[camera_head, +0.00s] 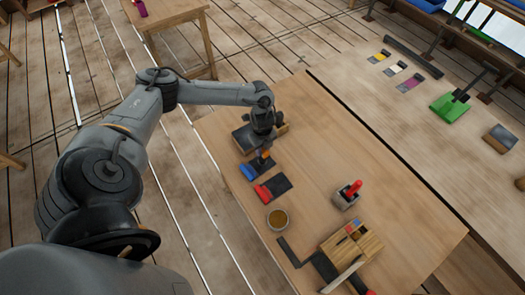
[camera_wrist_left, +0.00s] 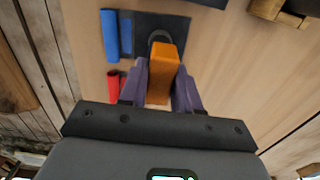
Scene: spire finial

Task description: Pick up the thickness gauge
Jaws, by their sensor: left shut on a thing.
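An orange block-like piece with a dark rounded part at its far end, which I take to be the thickness gauge (camera_wrist_left: 163,65), sits between the two purple-grey fingers of my left gripper (camera_wrist_left: 160,85) in the left wrist view. The fingers are shut on its sides. Its dark end overlaps a dark mat (camera_wrist_left: 185,28); I cannot tell whether it touches the mat. In the head view my left gripper (camera_head: 262,147) points down at the table's left edge area, and only a little orange shows under it. My right gripper is not in view.
On the wooden table (camera_head: 310,150) are a blue-handled tool (camera_head: 249,171), a red-handled tool (camera_head: 263,193), a round cup (camera_head: 277,218), a grey block with a red handle (camera_head: 347,194) and a wooden box (camera_head: 358,245). The table's middle is clear.

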